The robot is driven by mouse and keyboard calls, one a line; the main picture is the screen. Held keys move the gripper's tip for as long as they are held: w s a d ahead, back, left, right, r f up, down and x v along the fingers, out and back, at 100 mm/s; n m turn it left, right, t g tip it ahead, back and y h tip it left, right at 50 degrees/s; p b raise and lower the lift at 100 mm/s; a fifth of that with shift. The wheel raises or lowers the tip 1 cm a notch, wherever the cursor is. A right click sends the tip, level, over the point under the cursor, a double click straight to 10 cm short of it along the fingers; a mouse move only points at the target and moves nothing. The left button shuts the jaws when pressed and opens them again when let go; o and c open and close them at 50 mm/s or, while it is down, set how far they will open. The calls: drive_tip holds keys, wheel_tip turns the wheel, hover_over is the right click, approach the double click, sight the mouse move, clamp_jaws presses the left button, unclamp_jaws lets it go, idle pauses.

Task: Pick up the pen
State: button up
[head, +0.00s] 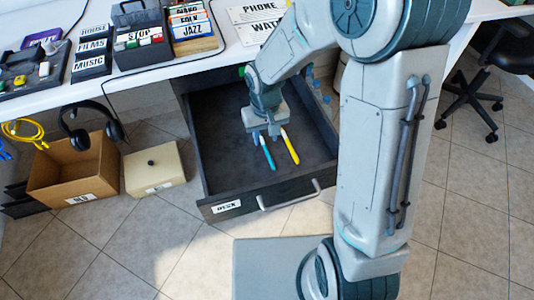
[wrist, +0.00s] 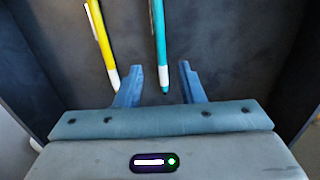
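A teal pen with a white band (head: 267,153) lies in the open dark drawer (head: 235,198). A yellow pen with a white end (head: 290,148) lies beside it, to the right in the head view. My gripper (head: 266,137) is low inside the drawer, at the far ends of the pens. In the wrist view, its two blue fingers (wrist: 160,86) are apart. The teal pen (wrist: 160,45) has its near end between the fingertips, with gaps on both sides. The yellow pen (wrist: 101,42) is outside, left of the left finger. I cannot tell the height gap.
The drawer walls surround my gripper; its floor is otherwise bare. A white desk (head: 190,68) stands behind, with labelled discs and boxes. A cardboard box (head: 75,172), headphones (head: 90,125) and a beige box (head: 154,168) are left of the drawer. An office chair (head: 480,85) is at right.

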sight(265, 147)
drive_tip(key=shift+a+f+b, duration=0.15)
drive_tip(key=shift+f+b, duration=0.35)
drive_tip(key=shift+f, duration=1.2)
drive_tip(key=shift+f, duration=0.1)
clamp_jaws()
